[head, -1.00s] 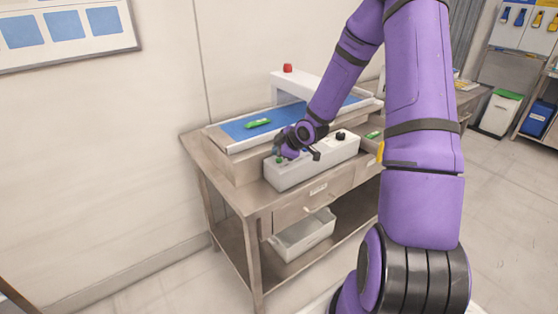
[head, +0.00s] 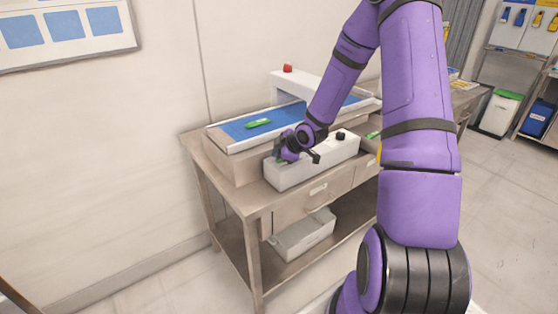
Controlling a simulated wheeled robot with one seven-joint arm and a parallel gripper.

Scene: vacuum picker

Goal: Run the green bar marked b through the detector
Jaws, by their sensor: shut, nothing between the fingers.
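A green bar (head: 258,123) lies flat on the left part of the blue belt (head: 238,132). A mark on it is too small to read. The detector (head: 300,84) is a white arch over the belt with a red lamp (head: 287,68) on top. My gripper (head: 279,160) is shut and empty, pointing down at the left end of the white control box (head: 308,168) in front of the belt. A green button there is mostly hidden by my fingers; I cannot tell whether they touch it. A black knob (head: 340,136) sits at the box's right end.
The belt and box stand on a table (head: 258,204) with drawers. A second green piece (head: 373,135) shows partly behind my arm at the right. A white bin (head: 305,235) sits on the lower shelf.

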